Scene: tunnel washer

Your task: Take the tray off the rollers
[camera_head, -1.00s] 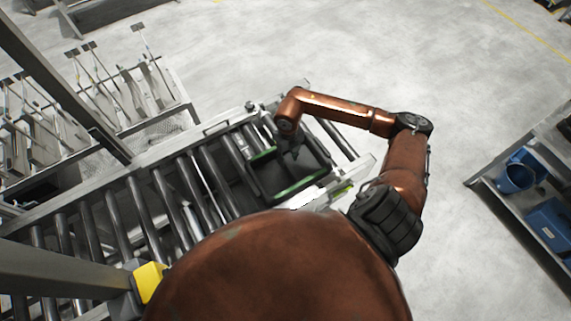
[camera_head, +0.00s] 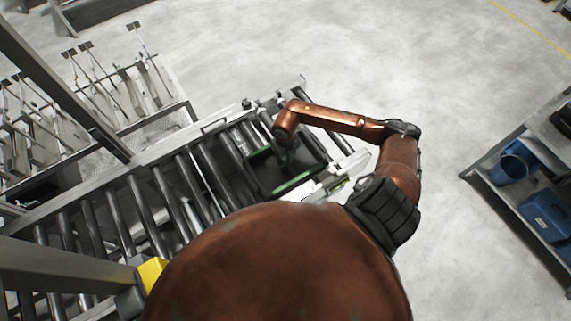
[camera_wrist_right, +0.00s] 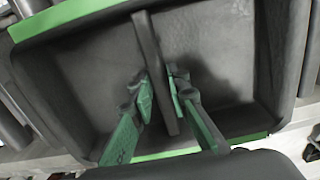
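The tray (camera_head: 295,183) is dark with green edge strips. It is at the right end of the roller conveyor, partly hidden by my right arm. In the right wrist view the tray (camera_wrist_right: 225,40) fills most of the picture, and a dark bar crosses its middle. My right gripper (camera_wrist_right: 160,95) has its green-padded fingers on either side of this bar, pads against it. In the head view the right gripper (camera_head: 287,150) is dark and small, over the tray's middle. I cannot tell whether the tray touches the rollers. My left gripper is not in view.
The rollers (camera_head: 146,215) run left from the tray between metal side rails. A rack with upright metal pieces (camera_head: 130,90) stands at the back left. A shelf with blue bins (camera_head: 513,168) stands at the right. Open floor (camera_head: 450,80) lies between shelf and conveyor.

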